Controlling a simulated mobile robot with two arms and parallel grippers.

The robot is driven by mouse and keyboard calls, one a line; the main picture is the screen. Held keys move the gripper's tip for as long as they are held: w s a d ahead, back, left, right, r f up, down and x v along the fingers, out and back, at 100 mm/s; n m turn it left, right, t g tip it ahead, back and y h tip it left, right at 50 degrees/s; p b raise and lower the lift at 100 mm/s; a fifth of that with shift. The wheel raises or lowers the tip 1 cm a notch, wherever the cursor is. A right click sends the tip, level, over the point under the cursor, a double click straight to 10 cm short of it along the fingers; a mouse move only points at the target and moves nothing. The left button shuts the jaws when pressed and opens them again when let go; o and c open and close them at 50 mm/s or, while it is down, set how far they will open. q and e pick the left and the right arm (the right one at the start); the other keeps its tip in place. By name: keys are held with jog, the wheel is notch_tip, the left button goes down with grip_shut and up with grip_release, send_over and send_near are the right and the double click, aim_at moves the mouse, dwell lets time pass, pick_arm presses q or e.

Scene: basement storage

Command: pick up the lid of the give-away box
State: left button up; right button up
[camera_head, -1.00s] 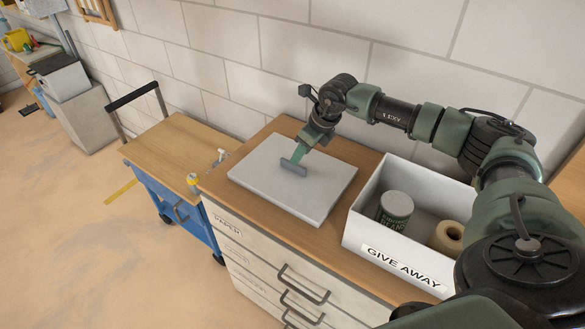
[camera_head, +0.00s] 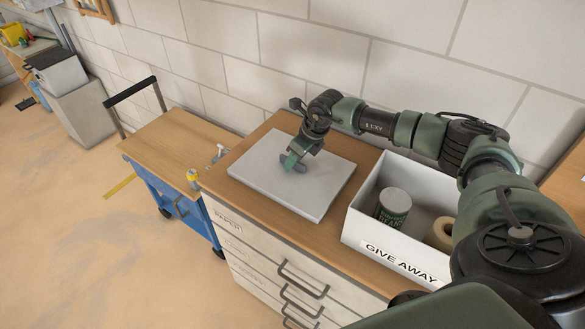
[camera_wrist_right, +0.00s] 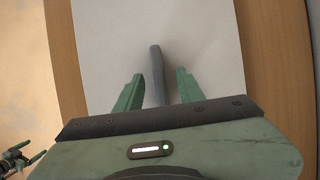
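The lid (camera_head: 325,184) is a flat light-grey panel lying on the wooden cabinet top, left of the box, with a darker grey bar handle (camera_wrist_right: 157,80) standing up from its middle. My right gripper (camera_head: 293,163) is down at the handle in the head view and hides part of it. In the right wrist view the two green fingers (camera_wrist_right: 158,82) are apart, one on each side of the handle, with gaps on both sides. The white give-away box (camera_head: 353,230) is open.
The box holds a green can (camera_head: 393,207) and a tape roll (camera_head: 441,234). A blue cart (camera_head: 165,150) with a wooden top stands left of the drawer cabinet (camera_head: 255,255), with a small yellow object (camera_head: 192,178) at its near edge. A block wall runs behind.

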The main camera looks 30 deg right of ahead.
jog(key=shift+f, duration=0.1)
grip_shut()
dwell(0.4)
